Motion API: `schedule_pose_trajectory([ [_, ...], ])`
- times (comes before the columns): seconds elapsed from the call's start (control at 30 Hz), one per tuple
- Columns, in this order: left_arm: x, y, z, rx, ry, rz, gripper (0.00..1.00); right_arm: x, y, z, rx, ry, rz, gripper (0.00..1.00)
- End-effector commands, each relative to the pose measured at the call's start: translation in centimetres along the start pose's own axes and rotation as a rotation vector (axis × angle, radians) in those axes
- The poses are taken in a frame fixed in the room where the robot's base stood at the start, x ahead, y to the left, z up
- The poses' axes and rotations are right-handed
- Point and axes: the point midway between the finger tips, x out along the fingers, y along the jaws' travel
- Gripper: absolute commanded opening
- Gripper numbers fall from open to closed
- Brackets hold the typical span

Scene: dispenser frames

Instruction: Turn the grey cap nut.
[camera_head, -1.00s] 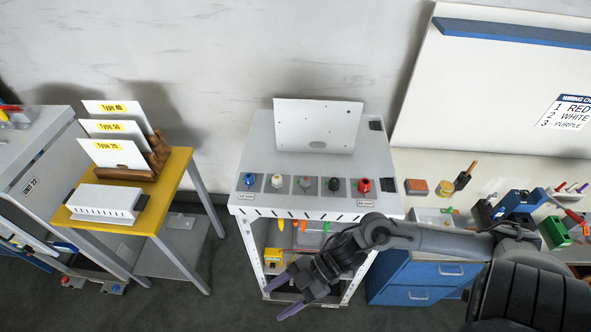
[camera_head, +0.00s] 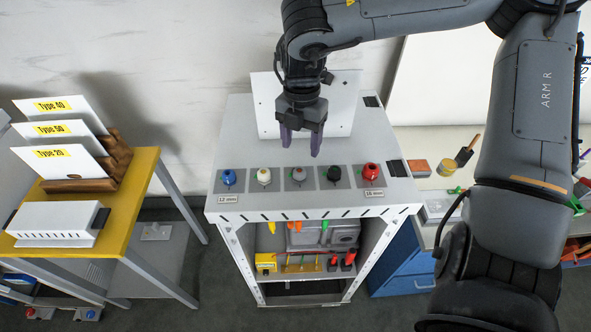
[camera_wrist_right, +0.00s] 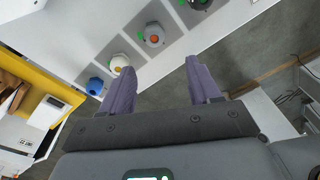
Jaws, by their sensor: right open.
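The grey cap nut (camera_head: 299,175) is the middle one in a row of coloured cap nuts on the white cabinet top (camera_head: 230,150). In the right wrist view the grey cap nut (camera_wrist_right: 155,38) shows an orange centre and sits beyond the fingers. My right gripper (camera_head: 301,150) is open and empty. It hangs fingers down above and just behind the row, with the grey nut in front of it in the head view. In the right wrist view its two purple fingers (camera_wrist_right: 162,85) are wide apart, with nothing between them. My left gripper is not in view.
A blue nut (camera_head: 228,177) and a white nut (camera_head: 264,176) stand to the left. A black nut (camera_head: 334,174) and a red nut (camera_head: 371,172) stand to the right. A white upright panel (camera_head: 345,105) stands behind the row. A yellow table (camera_head: 140,190) is at left.

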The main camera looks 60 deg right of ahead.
Motion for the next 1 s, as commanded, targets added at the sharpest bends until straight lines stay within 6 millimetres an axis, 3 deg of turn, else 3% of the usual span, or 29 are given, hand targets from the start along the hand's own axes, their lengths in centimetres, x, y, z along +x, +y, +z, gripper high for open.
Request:
schedule_pose_trajectory([
  [0.17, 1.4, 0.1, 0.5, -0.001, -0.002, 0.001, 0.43, -0.8, 0.4, 0.4, -0.010, -0.074, 0.028, 0.62],
  [0.33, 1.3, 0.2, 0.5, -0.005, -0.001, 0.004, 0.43, 0.2, 0.6, 0.4, -0.011, -0.070, 0.035, 0.62],
  [0.8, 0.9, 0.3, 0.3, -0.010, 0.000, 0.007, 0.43, 7.4, 0.7, 0.9, -0.010, -0.068, 0.033, 0.62],
  [1.0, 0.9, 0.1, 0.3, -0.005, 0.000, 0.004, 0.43, 9.1, 0.8, 1.0, -0.010, -0.070, 0.035, 0.62],
])
